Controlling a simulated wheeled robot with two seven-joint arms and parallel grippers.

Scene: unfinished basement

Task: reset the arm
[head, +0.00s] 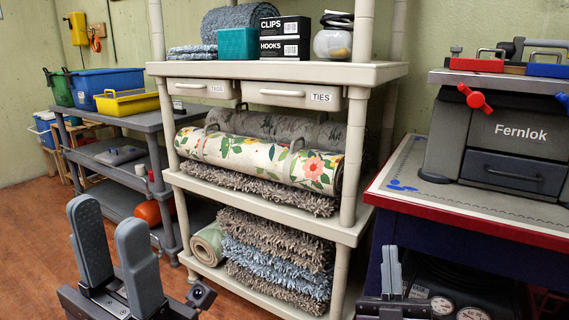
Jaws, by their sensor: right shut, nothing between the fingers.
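My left gripper (108,215) is at the lower left, in front of the shelves, with its two grey fingers pointing up. The fingers stand apart with nothing between them. My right gripper (390,258) is at the lower right, low beside the red-edged workbench. Its fingers are together and hold nothing. Most of both arms is out of view.
A beige shelf unit (353,175) with rolled rugs stands ahead. A grey cart (120,121) with bins is at left. A workbench (470,207) bearing a Fernlok case (515,155) is at right. Wooden floor (28,255) is clear at left.

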